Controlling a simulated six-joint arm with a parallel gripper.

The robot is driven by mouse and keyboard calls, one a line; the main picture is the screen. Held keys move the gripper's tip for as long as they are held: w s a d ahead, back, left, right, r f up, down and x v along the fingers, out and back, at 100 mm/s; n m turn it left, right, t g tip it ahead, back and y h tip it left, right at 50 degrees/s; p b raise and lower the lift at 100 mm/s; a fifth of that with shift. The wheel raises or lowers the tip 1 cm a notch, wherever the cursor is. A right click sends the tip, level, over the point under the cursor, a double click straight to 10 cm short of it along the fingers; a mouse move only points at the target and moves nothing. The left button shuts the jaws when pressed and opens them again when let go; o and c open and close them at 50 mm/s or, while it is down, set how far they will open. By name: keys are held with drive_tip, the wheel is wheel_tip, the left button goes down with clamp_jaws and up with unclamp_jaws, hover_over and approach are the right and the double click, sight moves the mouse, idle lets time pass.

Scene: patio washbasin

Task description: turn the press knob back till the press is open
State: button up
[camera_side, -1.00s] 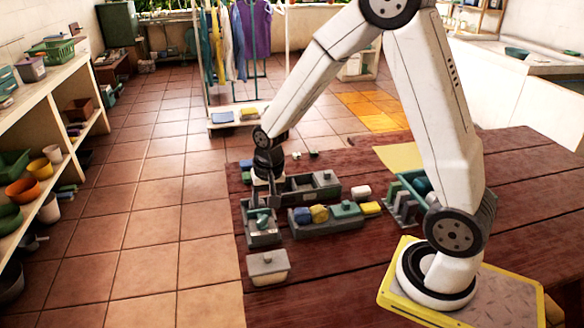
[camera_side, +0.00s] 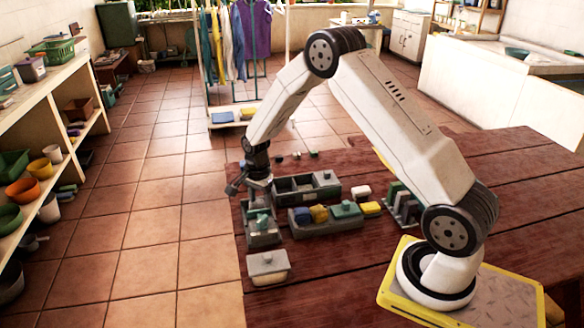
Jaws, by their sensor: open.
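A grey open-topped unit (camera_side: 264,239) with teal pieces inside stands at the left edge of the dark red wooden table. It looks like the press, but its knob is too small to make out clearly. My gripper (camera_side: 255,196) is just above the far end of this unit, pointing down. The gripper is open and nothing shows in it. A dark lever-like piece sticks out to the left beside the gripper; I cannot tell what it belongs to. The fingertips are small and partly merge with the unit, so contact cannot be told.
A grey tray (camera_side: 325,186) lies behind, right of the gripper. A longer tray (camera_side: 335,226) holds blue, yellow and teal pieces. A lidded pale box (camera_side: 268,267) stands in front. A rack (camera_side: 402,206) stands to the right. The table's front middle is clear.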

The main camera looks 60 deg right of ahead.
sight(261, 219)
drive_tip(key=shift+f, duration=0.15)
drive_tip(key=shift+f, duration=3.75)
clamp_jaws()
